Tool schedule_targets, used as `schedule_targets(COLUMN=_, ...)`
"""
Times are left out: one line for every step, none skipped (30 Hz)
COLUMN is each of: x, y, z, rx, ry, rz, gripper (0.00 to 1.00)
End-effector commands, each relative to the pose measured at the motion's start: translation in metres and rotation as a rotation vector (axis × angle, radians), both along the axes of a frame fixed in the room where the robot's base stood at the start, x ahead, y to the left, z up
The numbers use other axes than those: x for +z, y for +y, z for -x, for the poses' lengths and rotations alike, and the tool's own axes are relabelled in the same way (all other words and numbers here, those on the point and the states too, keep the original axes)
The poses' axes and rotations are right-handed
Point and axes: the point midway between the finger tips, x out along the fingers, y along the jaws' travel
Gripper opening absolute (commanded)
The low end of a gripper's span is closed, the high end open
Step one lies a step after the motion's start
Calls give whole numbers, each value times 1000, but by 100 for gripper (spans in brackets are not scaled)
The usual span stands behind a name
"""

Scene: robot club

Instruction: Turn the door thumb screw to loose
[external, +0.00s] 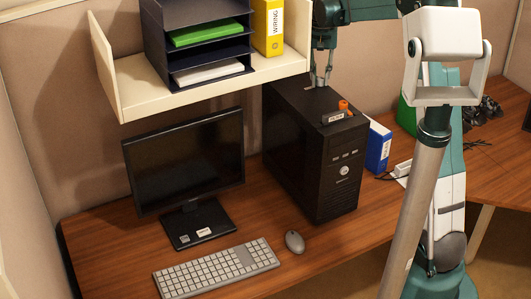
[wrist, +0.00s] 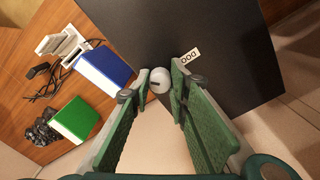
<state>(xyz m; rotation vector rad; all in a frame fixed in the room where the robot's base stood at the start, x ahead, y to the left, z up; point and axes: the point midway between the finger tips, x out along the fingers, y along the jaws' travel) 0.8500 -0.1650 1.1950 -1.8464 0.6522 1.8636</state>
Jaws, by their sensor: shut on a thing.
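The black computer tower (external: 300,150) stands on the desk. It fills the upper right of the wrist view as a dark panel (wrist: 225,35). A pale round thumb screw (wrist: 160,80) sits just left of the tag. My gripper (wrist: 161,90) has its two green fingers on either side of the screw and is shut on it. In the external view my gripper (external: 320,79) is low over the rear of the tower top.
A shelf (external: 210,92) with a letter tray and yellow binder (external: 268,28) is left of my gripper. A blue binder (external: 378,146) stands right of the tower. A small orange-topped object (external: 343,105) is on the tower's front top. Monitor (external: 188,160) and keyboard (external: 217,268) are left.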

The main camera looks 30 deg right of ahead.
Motion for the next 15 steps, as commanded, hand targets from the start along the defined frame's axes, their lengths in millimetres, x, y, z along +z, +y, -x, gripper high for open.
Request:
schedule_targets(x=-1, y=0, z=0, rx=42, ry=0, rz=0, gripper=6)
schedule_targets(x=-1, y=1, z=0, rx=71, ry=0, rz=0, gripper=6)
schedule_targets(x=-1, y=1, z=0, rx=109, ry=0, rz=0, gripper=6)
schedule_targets(x=-1, y=1, z=0, rx=137, ry=0, rz=0, gripper=6)
schedule_targets(x=-1, y=1, z=0, rx=166, ry=0, rz=0, gripper=6)
schedule_targets(x=-1, y=1, z=0, rx=204, ry=0, rz=0, gripper=6)
schedule_targets(x=-1, y=1, z=0, rx=232, ry=0, rz=0, gripper=6)
schedule_targets(x=-1, y=1, z=0, rx=261, ry=0, rz=0, gripper=6)
schedule_targets(x=-1, y=1, z=0, rx=299, ry=0, rz=0, gripper=6)
schedule_targets(x=-1, y=0, z=0, rx=327, ry=-1, rz=-1, gripper=6)
schedule_targets(x=-1, y=1, z=0, rx=355, ry=-1, rz=-1, gripper=6)
schedule_targets(x=-1, y=1, z=0, rx=394, ry=-1, rz=-1, gripper=6)
schedule_targets(x=-1, y=0, z=0, rx=422, ry=-1, rz=0, gripper=6)
schedule_targets(x=-1, y=1, z=0, rx=450, ry=0, rz=-1, gripper=6)
schedule_targets(x=-1, y=0, z=0, rx=488, ry=0, rz=-1, gripper=6)
